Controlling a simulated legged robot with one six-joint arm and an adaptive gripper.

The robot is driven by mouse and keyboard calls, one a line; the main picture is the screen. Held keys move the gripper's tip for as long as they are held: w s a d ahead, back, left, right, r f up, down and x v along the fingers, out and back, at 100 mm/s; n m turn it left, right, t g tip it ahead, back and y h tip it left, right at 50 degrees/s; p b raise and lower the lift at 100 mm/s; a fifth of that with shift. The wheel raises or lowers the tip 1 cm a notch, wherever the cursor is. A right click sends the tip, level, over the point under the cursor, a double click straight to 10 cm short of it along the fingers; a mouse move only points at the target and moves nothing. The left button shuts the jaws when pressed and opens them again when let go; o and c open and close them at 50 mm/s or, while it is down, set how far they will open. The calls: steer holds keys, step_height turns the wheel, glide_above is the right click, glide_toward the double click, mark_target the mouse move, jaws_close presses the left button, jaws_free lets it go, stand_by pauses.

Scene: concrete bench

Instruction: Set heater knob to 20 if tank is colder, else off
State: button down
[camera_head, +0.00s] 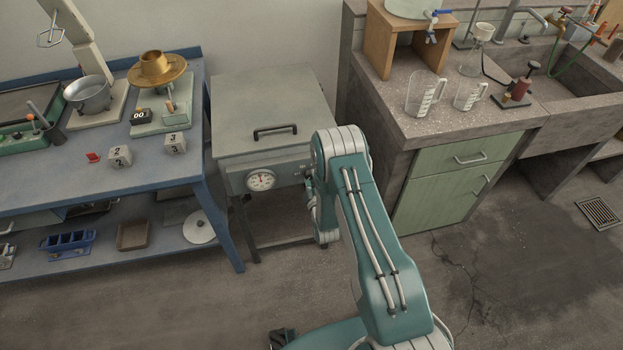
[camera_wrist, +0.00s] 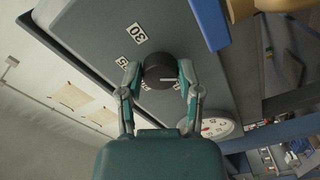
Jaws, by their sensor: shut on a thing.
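The grey tank (camera_head: 272,110) stands between the blue bench and the concrete bench, its lid with a black handle closed. A round white dial gauge (camera_head: 261,180) is on its front. Its needle seems to point roughly upward, but I cannot read the value; it also shows in the wrist view (camera_wrist: 218,127). The dark round heater knob (camera_wrist: 160,66) sits on the grey panel, with a white pointer line toward the right of the picture. My gripper (camera_wrist: 160,78) is shut on the knob, one finger each side. In the head view my arm hides the knob.
The blue bench (camera_head: 90,190) at left holds a pot, a brass funnel-like piece and number blocks. The concrete bench (camera_head: 450,120) at right holds glass beakers and a wooden stand beside the sink. The floor in front is mostly clear.

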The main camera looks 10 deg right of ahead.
steer(key=shift+w+a, duration=0.1)
steer(key=shift+a, duration=0.1)
steer(key=shift+c, duration=1.3)
jaws_free()
steer(key=shift+a, duration=0.1)
steer(key=s, duration=1.2)
